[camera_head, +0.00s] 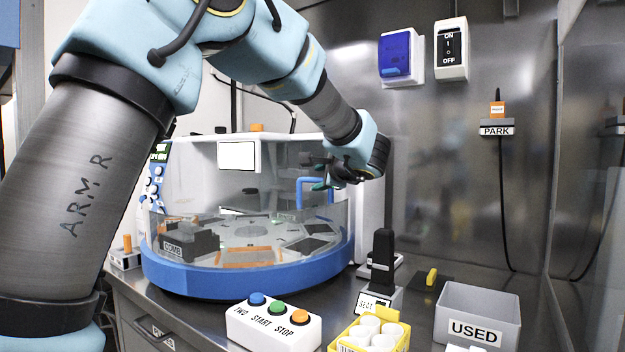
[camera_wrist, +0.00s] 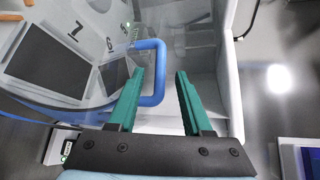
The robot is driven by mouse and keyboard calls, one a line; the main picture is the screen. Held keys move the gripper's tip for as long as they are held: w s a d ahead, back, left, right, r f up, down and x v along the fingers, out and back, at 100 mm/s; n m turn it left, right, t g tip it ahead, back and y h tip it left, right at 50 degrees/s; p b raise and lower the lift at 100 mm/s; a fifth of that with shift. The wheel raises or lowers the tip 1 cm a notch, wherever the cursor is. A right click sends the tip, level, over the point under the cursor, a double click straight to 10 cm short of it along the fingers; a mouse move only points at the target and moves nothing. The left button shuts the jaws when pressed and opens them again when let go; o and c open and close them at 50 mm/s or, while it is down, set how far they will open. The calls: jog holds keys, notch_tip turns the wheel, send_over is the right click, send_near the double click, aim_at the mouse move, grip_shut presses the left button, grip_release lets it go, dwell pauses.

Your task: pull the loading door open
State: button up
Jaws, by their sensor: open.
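The loading door (camera_head: 335,216) is a clear curved panel on the front of the white and blue machine. Its blue bracket-shaped handle (camera_head: 312,180) stands at the right of the machine's front. In the wrist view the handle (camera_wrist: 160,70) shows its long bar between my two green fingers. My gripper (camera_wrist: 159,74) is open, with one finger on each side of the bar in the picture. I cannot tell whether either finger touches it. In the head view my gripper (camera_head: 322,178) is at the handle, and the wrist hides part of that area.
A white button box (camera_head: 273,325), a yellow rack of white cups (camera_head: 372,335), a black upright device (camera_head: 382,258) and a grey USED bin (camera_head: 478,312) stand on the bench in front and right. Steel walls close the back and right. Numbered dark plates (camera_wrist: 45,65) lie inside the machine.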

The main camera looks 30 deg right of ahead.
aim_at(314, 180)
jog(key=x, duration=0.5)
jog(key=shift+p, duration=0.3)
grip_shut()
dwell(1.1)
